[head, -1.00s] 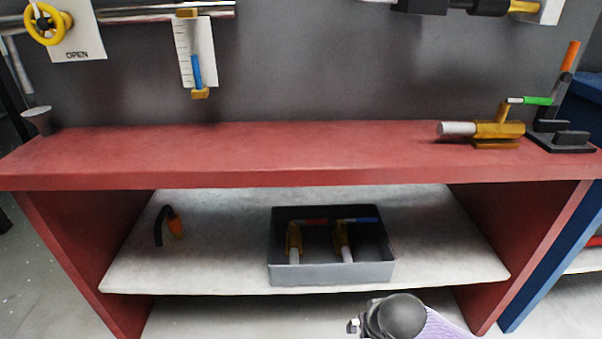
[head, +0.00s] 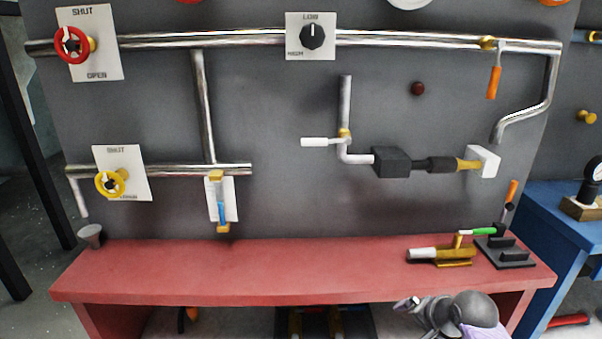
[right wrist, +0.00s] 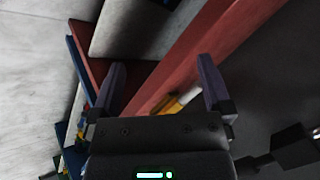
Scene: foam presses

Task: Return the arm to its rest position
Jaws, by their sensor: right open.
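My right gripper (right wrist: 161,78) shows in the right wrist view with its two purple fingers spread apart and nothing between them. Beyond the fingers are the edge of the red bench and a blurred brass-and-white fitting, apart from the fingers. In the head view a grey, rounded part of my right arm (head: 472,310) stands at the bottom right, in front of the red bench. My left gripper is in neither view.
The red bench (head: 240,274) is mostly bare. A brass fitting (head: 455,252) and a black clamp (head: 505,252) stand at its right end, a grey funnel (head: 90,234) at its left. Pipes, a red handwheel (head: 70,45) and a yellow handwheel (head: 110,183) are on the grey panel behind.

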